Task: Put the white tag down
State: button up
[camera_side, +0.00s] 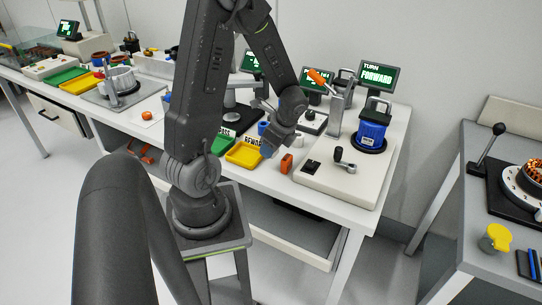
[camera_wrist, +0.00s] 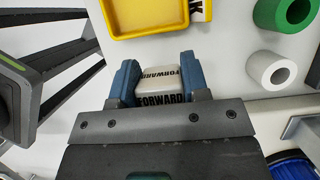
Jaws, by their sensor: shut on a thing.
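My gripper (camera_wrist: 158,85) has its two blue fingers shut on a white tag (camera_wrist: 158,84) marked "FORWARD" on its faces. The tag sits between the fingertips in the wrist view. In the side view my gripper (camera_side: 268,145) hangs over the front part of the bench, close to the yellow tray (camera_side: 244,155). The tag cannot be made out in the side view. From these views I cannot tell whether the tag touches the bench.
The yellow tray also shows in the wrist view (camera_wrist: 165,32). A green ring (camera_wrist: 265,15) and a white ring (camera_wrist: 250,70) lie to its right. An orange block (camera_side: 287,163) stands beside the pale base plate (camera_side: 335,187), which bears a crank and the blue housing (camera_side: 371,133).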

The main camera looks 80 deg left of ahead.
aim_at(271, 165)
jog(key=shift+f, duration=1.8)
jog(key=shift+f, duration=0.1)
jog(key=shift+f, duration=0.15)
jog(key=o, duration=0.9)
jog(key=v, duration=1.4)
jog(key=d+r+n+t, duration=0.4)
jog(key=d+r, duration=0.2)
jog(key=d, duration=0.3)
jog(key=shift+d+r, duration=0.2)
jog(key=shift+d, duration=0.2)
jog(key=shift+o, duration=0.5)
jog(key=s+d+r+n+t+h, duration=0.1)
jog(key=s+d+r+n+t, duration=0.1)
jog(key=d, duration=0.3)
jog(key=s+d+r+n+t+h, duration=0.2)
jog(key=d+r+n, duration=0.1)
jog(key=d, duration=0.2)
jog(key=shift+s+d+t, duration=0.25)
jog(key=shift+s+t, duration=0.05)
jog(key=shift+t, duration=0.1)
